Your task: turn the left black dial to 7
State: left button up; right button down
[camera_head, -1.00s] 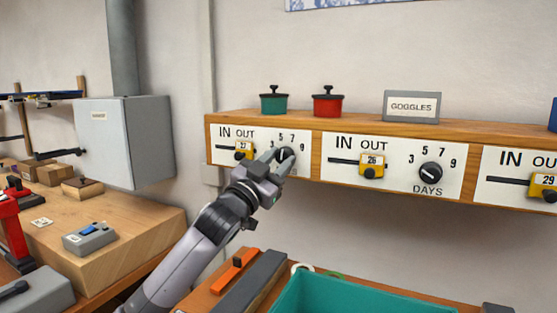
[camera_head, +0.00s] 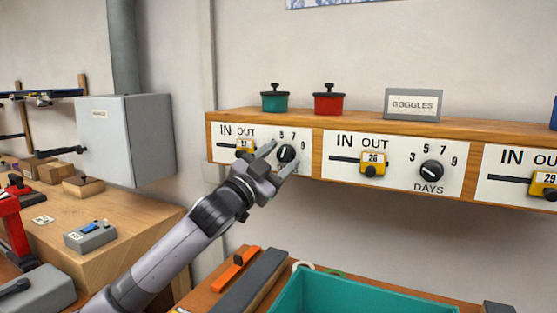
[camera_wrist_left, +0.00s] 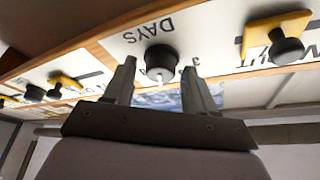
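The left black dial (camera_head: 286,153) is on the leftmost white panel of the wooden shelf front, below the numerals 5 and 7. In the left wrist view the dial (camera_wrist_left: 160,62) shows upside down, with its white mark pointing to the bottom of the picture, so roughly up on the panel. The exact numeral is hard to tell. My left gripper (camera_head: 283,157) is open in front of the dial, and partly covers the panel. In the wrist view its fingers (camera_wrist_left: 159,69) stand either side of the dial with gaps. My right gripper is not in view.
A yellow slider (camera_head: 245,149) sits just left of the gripper. A second dial (camera_head: 431,171) and slider (camera_head: 373,170) are on the middle panel. Green (camera_head: 274,99) and red (camera_head: 329,102) pots stand on the shelf. A teal bin (camera_head: 360,292) is below.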

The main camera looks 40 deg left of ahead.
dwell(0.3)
pick_arm(q)
jog(key=b+v, duration=0.2)
jog(key=v, duration=0.5)
jog(key=shift+b, duration=0.35)
dwell(0.5)
